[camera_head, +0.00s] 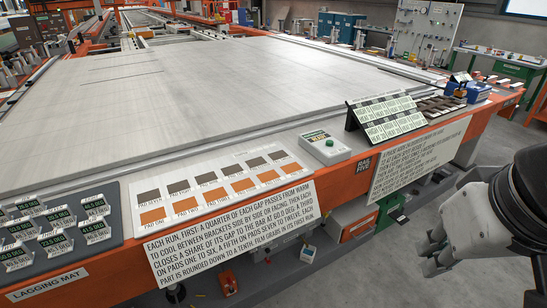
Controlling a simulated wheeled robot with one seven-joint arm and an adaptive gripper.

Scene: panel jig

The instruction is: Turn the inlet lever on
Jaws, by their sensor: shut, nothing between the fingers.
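I cannot make out an inlet lever in this view. Below the table's front edge are small fittings, including a red one (229,284), too small to identify. My gripper (432,264) is at the lower right, in front of the table and apart from it. Its grey fingers are shut and empty, pointing left and down. The dark wrist behind them hides part of the floor on the right.
A large orange-edged table (474,152) fills the view. Grey floor (500,180) lies open at right.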

